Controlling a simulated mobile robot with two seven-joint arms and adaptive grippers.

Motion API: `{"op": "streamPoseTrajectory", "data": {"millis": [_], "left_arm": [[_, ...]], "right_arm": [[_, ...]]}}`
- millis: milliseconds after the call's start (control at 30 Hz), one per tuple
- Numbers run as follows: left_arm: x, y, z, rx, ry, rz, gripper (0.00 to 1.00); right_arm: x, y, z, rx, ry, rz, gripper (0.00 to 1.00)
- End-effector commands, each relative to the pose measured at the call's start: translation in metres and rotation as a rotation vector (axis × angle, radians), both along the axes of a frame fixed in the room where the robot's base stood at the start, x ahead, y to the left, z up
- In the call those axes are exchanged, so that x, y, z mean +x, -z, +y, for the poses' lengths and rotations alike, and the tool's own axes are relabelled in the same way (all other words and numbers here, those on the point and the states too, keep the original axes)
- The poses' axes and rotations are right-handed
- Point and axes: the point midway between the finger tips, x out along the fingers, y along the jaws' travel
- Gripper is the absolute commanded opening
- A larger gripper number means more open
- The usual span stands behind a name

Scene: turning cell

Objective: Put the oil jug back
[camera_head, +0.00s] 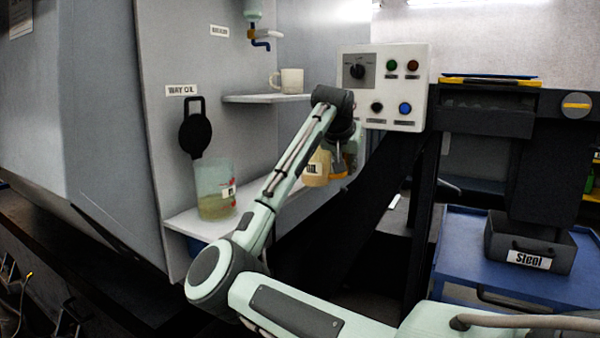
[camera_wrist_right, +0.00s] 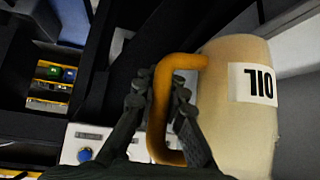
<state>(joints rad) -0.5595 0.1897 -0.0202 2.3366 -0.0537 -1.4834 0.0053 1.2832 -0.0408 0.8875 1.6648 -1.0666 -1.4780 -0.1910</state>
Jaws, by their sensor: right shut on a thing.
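The oil jug is cream with an "OIL" label and an orange handle. In the head view the jug (camera_head: 316,169) shows partly behind my right forearm, near the right end of the lower shelf (camera_head: 185,224). In the right wrist view the jug (camera_wrist_right: 235,125) fills the right side. My right gripper (camera_wrist_right: 160,95) is shut on its orange handle. In the head view the right gripper (camera_head: 345,165) is at the handle, partly hidden by my arm. I cannot tell whether the jug touches the shelf. My left gripper is not in view.
A clear reservoir (camera_head: 215,195) with yellowish oil stands on the lower shelf, its black lid (camera_head: 195,135) raised. A mug (camera_head: 290,81) sits on the upper shelf (camera_head: 255,98). A control panel (camera_head: 385,85) is behind my gripper.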

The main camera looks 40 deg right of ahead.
Motion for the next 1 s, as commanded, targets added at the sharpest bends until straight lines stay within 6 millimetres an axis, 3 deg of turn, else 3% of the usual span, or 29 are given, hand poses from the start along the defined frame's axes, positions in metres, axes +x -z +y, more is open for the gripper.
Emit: {"op": "streamPoseTrajectory", "data": {"millis": [133, 367, 700, 1000], "left_arm": [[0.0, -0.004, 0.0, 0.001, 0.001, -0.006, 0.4], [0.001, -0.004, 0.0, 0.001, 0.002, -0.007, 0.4], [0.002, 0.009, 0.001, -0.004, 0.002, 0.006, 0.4], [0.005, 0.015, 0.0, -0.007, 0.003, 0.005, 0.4]], "right_arm": [[0.0, 0.016, 0.0, 0.0, -0.001, -0.001, 0.0], [0.026, 0.014, 0.008, -0.001, -0.003, 0.0, 0.0], [0.08, 0.013, 0.024, 0.0, -0.004, 0.001, 0.0], [0.103, 0.013, 0.03, -0.001, -0.002, -0.001, 0.0]]}}
